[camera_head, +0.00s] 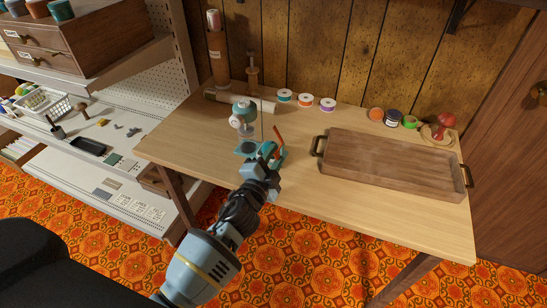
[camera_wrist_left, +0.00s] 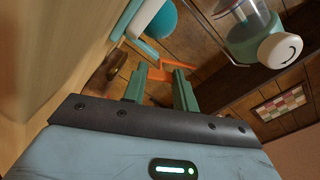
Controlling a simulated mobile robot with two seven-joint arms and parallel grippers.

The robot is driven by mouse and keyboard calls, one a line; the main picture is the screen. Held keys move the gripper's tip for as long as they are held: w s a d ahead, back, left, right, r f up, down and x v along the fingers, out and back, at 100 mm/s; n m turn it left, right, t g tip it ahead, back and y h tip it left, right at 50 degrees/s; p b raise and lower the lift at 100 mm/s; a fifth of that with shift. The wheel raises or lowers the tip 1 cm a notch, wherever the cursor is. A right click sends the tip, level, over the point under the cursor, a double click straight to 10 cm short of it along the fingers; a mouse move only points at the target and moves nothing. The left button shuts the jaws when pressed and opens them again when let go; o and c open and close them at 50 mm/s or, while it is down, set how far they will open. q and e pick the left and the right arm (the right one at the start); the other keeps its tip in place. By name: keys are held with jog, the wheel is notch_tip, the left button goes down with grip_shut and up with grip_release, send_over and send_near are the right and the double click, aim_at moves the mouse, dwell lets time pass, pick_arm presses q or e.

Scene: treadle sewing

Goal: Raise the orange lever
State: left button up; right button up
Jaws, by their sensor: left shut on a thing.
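The orange lever (camera_head: 279,135) slants upward beside the teal and white sewing device (camera_head: 243,113) on the wooden table. My left gripper (camera_head: 269,155) reaches in over the table's front edge, and its fingers are at the lower part of the lever. In the left wrist view the orange lever (camera_wrist_left: 180,64) lies between the teal fingertips of the left gripper (camera_wrist_left: 160,82), which is shut on it. Part of the lever is hidden by the fingers. The device's round white knob (camera_wrist_left: 281,50) shows at the upper right there. My right gripper is not in view.
A wooden tray (camera_head: 390,162) with dark handles takes up the right of the table (camera_head: 300,188). Several thread spools, including a teal one (camera_head: 284,95), stand along the back. A white shelf (camera_head: 100,185) with small tools is at the left.

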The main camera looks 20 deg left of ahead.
pick_arm(q)
jog(key=m, duration=0.5)
dwell(0.6)
jog(key=o, duration=1)
jog(key=shift+s+a, duration=0.2)
jog(key=shift+s, duration=3.7)
